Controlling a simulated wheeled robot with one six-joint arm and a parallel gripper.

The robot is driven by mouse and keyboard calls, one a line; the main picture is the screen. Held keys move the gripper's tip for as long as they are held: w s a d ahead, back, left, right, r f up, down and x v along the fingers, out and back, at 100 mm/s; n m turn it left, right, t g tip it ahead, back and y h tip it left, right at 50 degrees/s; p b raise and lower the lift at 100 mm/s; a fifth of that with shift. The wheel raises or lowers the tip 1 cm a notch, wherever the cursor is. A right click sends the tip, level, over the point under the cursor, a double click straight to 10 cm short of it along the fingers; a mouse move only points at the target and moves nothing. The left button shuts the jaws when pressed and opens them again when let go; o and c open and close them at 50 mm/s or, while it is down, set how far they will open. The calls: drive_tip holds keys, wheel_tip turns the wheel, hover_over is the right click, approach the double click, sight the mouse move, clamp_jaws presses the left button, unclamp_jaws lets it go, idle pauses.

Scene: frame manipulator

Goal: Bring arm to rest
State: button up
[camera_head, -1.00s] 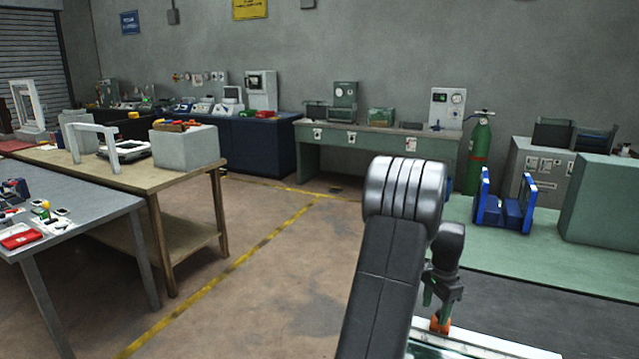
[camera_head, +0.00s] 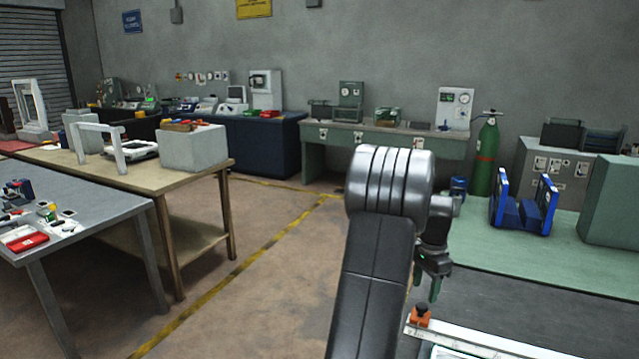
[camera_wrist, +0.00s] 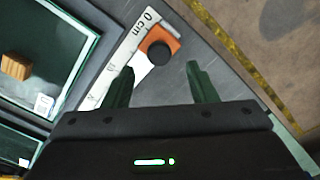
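My arm rises at the centre of the head view. My gripper (camera_head: 435,287) hangs above the near right table, pointing down, and is clear of the things below. In the wrist view my gripper (camera_wrist: 163,84) has its two green fingers spread, with nothing held between them. An orange block with a black knob (camera_head: 420,316) sits at the end of a pale ruler (camera_head: 478,338). In the wrist view the orange block (camera_wrist: 172,40) lies just beyond the fingertips, by the ruler's 0 cm mark.
A blue holder (camera_head: 522,212) stands on the green mat (camera_head: 585,262) to the right. In the wrist view a glass-edged tray (camera_wrist: 55,75) with a wooden block (camera_wrist: 16,66) lies left of the ruler. Open floor (camera_head: 290,290) lies left of my arm.

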drive_tip(key=shift+r, duration=2.55)
